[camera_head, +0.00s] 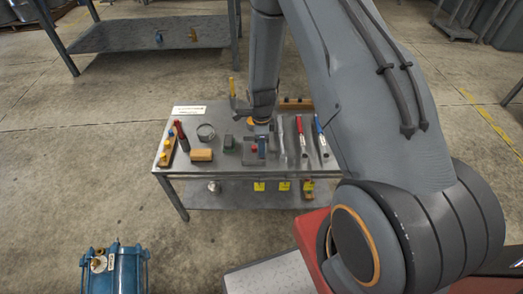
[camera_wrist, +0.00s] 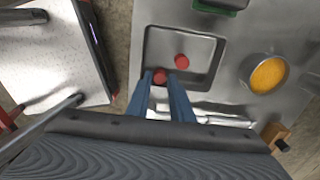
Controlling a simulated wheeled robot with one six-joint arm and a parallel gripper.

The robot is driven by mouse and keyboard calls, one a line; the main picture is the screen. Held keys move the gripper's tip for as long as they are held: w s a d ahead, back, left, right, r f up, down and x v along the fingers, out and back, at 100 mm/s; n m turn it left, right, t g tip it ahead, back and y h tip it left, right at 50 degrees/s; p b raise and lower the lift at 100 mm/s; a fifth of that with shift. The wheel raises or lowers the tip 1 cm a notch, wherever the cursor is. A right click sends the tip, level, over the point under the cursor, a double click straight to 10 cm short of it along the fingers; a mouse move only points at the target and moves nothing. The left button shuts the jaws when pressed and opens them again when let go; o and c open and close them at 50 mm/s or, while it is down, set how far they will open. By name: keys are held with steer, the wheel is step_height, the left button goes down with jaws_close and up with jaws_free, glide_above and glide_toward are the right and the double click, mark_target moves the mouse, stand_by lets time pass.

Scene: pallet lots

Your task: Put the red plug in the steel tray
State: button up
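The steel tray (camera_wrist: 152,42) is a shallow square tray on the workbench, seen in the wrist view and partly hidden by my gripper in the head view (camera_head: 249,160). One red plug (camera_wrist: 181,61) lies inside it. A second red plug (camera_wrist: 159,77) shows between my blue fingertips, over the tray's near edge. My gripper (camera_wrist: 160,78) has a finger close against each side of this second plug and appears shut on it. Its height above the tray floor is hard to tell. In the head view my gripper (camera_head: 262,148) points down at the tray.
A blue container (camera_head: 115,272) stands on the floor at lower left.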

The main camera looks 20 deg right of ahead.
steer(key=s+r+n, duration=0.5)
steer(key=r, duration=0.7)
steer(key=s+r+n, duration=0.4)
steer(key=r+n, duration=0.1)
steer(key=r, duration=0.6)
steer(key=s+a+r+n, duration=0.1)
steer(key=s+r+n, duration=0.6)
steer(key=s+n, duration=0.4)
steer(key=shift+s+r+b, duration=0.15)
steer(key=shift+s+b, duration=0.25)
steer(key=shift+s, duration=0.25)
steer(key=shift+a, duration=0.1)
steer(key=shift+a+r+n+p, duration=0.25)
steer(key=shift+a+n+p, duration=0.05)
steer(key=shift+a+p, duration=0.15)
steer(key=shift+s, duration=0.15)
